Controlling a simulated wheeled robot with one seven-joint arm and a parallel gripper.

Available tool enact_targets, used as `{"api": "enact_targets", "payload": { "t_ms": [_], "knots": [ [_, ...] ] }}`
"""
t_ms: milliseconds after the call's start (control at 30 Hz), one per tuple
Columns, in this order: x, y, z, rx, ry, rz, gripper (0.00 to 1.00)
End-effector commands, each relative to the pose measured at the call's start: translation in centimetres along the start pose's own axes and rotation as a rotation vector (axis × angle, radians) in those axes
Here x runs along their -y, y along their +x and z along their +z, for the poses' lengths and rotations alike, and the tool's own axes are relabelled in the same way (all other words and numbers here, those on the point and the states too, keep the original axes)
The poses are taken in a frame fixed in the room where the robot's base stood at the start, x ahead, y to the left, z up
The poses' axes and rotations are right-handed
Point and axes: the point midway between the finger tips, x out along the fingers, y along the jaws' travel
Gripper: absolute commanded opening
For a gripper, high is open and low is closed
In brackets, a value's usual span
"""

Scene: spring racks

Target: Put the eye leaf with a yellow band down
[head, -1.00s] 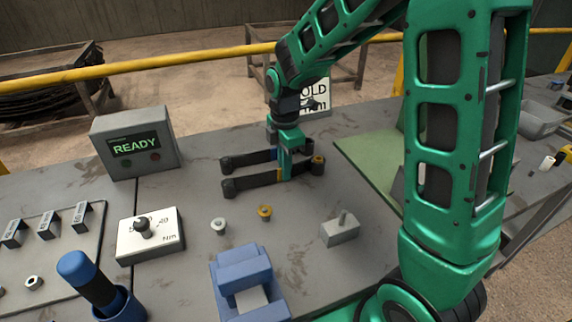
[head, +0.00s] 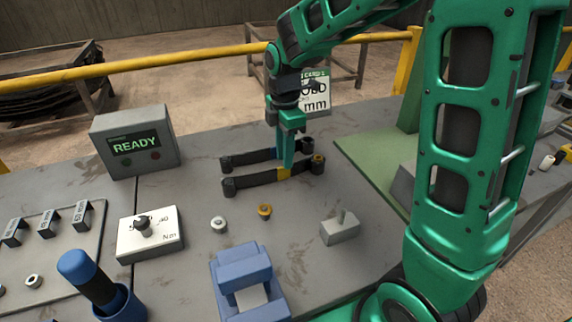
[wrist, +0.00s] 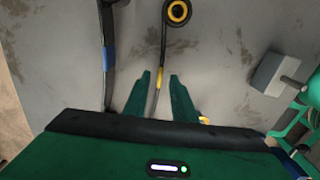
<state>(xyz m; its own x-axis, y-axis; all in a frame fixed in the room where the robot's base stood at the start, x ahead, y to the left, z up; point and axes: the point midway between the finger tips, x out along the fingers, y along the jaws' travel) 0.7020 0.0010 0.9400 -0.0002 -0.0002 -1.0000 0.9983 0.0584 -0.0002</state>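The eye leaf with a yellow band (head: 255,180) is the nearer of two dark leaves on the bench. It lies along the bench top, and its right eye has a brass-coloured ring. My gripper (head: 287,168) is over the middle of the leaf, pointing down. In the wrist view my gripper (wrist: 160,80) is open, with a gap on each side of the leaf. The fingers hide part of the leaf.
A leaf with a blue band (head: 245,158) lies close behind, roughly parallel. A silver bushing (head: 219,224), a brass bushing (head: 264,211), a grey block (head: 340,231) and a blue fixture (head: 240,267) stand in front. A READY box (head: 135,142) is at left, a green plate (head: 375,160) at right.

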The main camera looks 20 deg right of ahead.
Motion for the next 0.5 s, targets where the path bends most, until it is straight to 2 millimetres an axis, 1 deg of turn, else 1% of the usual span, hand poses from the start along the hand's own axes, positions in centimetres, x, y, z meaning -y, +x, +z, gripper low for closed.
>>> {"api": "enact_targets", "payload": {
  "t_ms": [33,200,333,500],
  "knots": [
    [-0.1,-1.2,0.0,0.0,0.0,0.004,0.24],
    [-0.1,-4.3,0.0,0.0,0.0,0.004,0.24],
    [0.0,-6.0,0.0,0.0,0.0,0.002,0.24],
    [0.0,-7.1,0.0,0.0,0.0,-0.001,0.24]
  ]
}}
